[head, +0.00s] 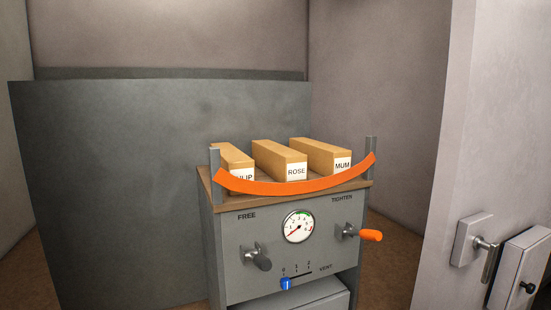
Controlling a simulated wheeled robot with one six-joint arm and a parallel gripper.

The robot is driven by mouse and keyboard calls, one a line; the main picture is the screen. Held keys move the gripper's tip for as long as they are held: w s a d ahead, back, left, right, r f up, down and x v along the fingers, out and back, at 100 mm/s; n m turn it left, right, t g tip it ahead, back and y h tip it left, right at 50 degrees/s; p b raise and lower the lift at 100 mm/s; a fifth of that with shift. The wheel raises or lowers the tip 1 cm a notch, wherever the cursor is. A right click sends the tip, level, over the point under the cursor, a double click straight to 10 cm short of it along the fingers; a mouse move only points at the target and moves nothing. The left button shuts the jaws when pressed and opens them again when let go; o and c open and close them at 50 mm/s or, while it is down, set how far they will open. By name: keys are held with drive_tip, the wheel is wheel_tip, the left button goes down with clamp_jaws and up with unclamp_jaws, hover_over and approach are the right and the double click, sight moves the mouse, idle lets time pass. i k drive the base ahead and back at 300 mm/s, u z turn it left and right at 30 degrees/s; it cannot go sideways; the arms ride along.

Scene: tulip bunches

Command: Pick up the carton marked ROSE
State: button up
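The carton marked ROSE (276,156) is a long tan box with a white label on its front end. It lies in the middle of three cartons on the brown top (295,201) of a grey cabinet. The carton with a partly hidden label ending in "LIP" (233,156) is to its left. The MUM carton (321,152) is to its right. An orange curved strap (297,187) runs between two grey posts in front of the cartons and overlaps the lower front of them in this view. My gripper is not in view.
The cabinet front has a dial (299,227), a dark lever (257,257) under FREE, an orange-handled lever (360,233) under TIGHTEN, and a blue VENT slider (286,284) near 0. A grey panel (110,190) stands behind. A door handle (487,250) is at right.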

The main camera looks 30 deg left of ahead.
sight(284, 164)
drive_tip(key=u, duration=0.45)
drive_tip(key=i, duration=0.6)
drive_tip(key=u, duration=0.65)
